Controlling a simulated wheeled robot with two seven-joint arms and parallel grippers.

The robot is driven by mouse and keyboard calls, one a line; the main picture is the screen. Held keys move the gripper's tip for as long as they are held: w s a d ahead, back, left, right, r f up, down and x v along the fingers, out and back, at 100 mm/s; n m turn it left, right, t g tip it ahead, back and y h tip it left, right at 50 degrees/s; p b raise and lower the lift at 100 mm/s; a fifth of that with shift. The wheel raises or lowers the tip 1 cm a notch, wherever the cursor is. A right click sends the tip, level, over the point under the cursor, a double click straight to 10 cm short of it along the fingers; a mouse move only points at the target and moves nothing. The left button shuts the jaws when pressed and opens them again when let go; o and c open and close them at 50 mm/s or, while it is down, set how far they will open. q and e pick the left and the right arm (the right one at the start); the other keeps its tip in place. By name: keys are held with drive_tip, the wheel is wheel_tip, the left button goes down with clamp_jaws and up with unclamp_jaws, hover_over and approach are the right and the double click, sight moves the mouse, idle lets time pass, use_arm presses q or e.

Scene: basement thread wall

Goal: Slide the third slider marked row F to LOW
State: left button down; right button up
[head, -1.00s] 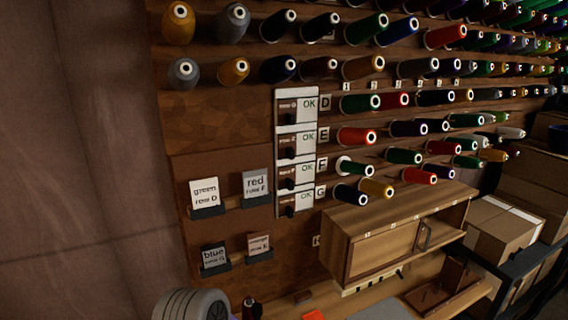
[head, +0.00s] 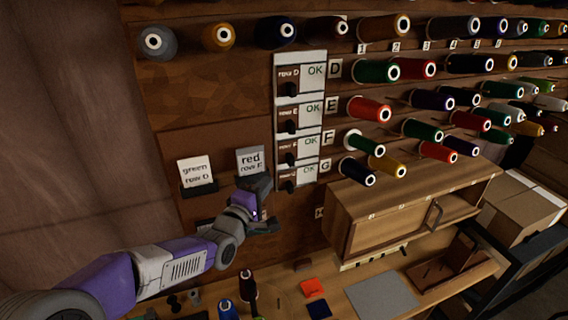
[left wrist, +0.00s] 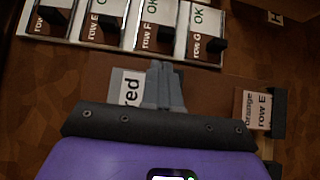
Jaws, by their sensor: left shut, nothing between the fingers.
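The slider panel (head: 326,75) hangs on the wall with rows D to G stacked, each reading OK. The third slider, row F (head: 289,158), has its black knob low beside the label; in the left wrist view it is the row F knob (left wrist: 168,42), between rows E and G. My left gripper (head: 262,206) is just below and left of the panel, in front of the cards. In the left wrist view its fingers (left wrist: 163,76) are shut and empty, overlapping the red card, short of the panel edge. My right gripper is out of view.
A red row F card (head: 250,160) and green row D card (head: 194,171) sit in wall holders left of the panel. An orange row E card (left wrist: 257,108) shows in the wrist view. Thread spools (head: 368,110) stick out to the right. A wooden cabinet (head: 385,225) stands below.

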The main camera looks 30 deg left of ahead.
sight(287, 157)
use_arm(q)
drive_tip(key=shift+s, duration=0.15)
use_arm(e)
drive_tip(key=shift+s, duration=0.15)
